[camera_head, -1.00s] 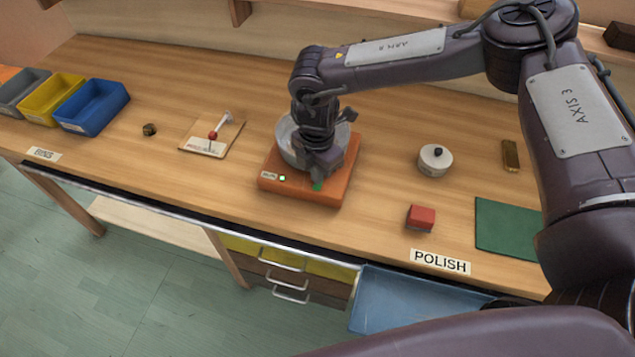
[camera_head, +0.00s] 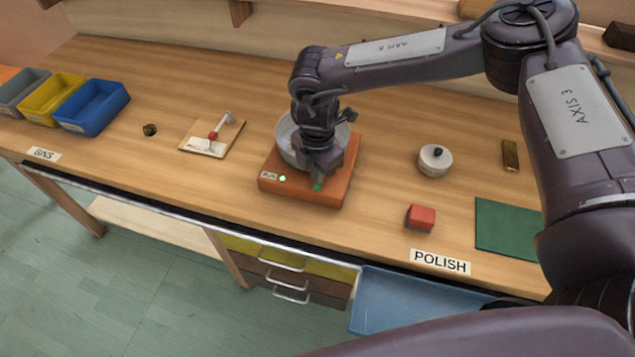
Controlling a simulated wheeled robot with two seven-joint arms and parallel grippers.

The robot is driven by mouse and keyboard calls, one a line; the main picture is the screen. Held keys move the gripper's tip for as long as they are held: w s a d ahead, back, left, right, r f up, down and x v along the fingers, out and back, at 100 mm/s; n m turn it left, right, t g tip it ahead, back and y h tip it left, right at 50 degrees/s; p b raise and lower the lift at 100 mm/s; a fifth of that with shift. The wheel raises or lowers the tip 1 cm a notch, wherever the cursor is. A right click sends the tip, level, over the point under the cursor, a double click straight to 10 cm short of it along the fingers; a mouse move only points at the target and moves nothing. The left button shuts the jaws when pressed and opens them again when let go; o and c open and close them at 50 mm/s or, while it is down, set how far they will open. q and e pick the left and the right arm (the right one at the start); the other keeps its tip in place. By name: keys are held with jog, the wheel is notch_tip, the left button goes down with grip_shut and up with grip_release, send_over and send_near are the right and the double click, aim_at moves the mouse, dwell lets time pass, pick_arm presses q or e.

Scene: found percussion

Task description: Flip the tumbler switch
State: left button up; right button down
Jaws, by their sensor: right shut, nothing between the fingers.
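The tumbler is an orange box (camera_head: 343,186) on the wooden bench with a round grey bowl (camera_head: 284,130) on top. A small green part (camera_head: 317,187), seemingly its switch, shows at the front of its top face. A green light (camera_head: 282,179) glows on its front left. My right gripper (camera_head: 318,178) points down, shut and empty, at the front of the bowl right by the green part. It partly covers the green part and bowl, so I cannot tell whether it touches the switch or which way the switch is set. My left gripper is not in view.
A board with a red-knobbed lever (camera_head: 213,136) lies left of the tumbler. Blue (camera_head: 121,97) and yellow (camera_head: 27,108) bins stand far left. A lidded white pot (camera_head: 425,166), red block (camera_head: 421,218), brass piece (camera_head: 510,155) and green mat (camera_head: 500,228) are right.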

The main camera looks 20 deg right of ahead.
jog(key=shift+f+b, duration=0.75)
jog(key=shift+f, duration=0.45)
dwell(0.9)
jog(key=shift+s+r, duration=0.1)
jog(key=shift+s, duration=0.05)
jog(key=shift+r+p, duration=0.85)
jog(key=shift+p, duration=0.05)
jog(key=shift+r+p, duration=2)
jog(key=shift+r, duration=0.6)
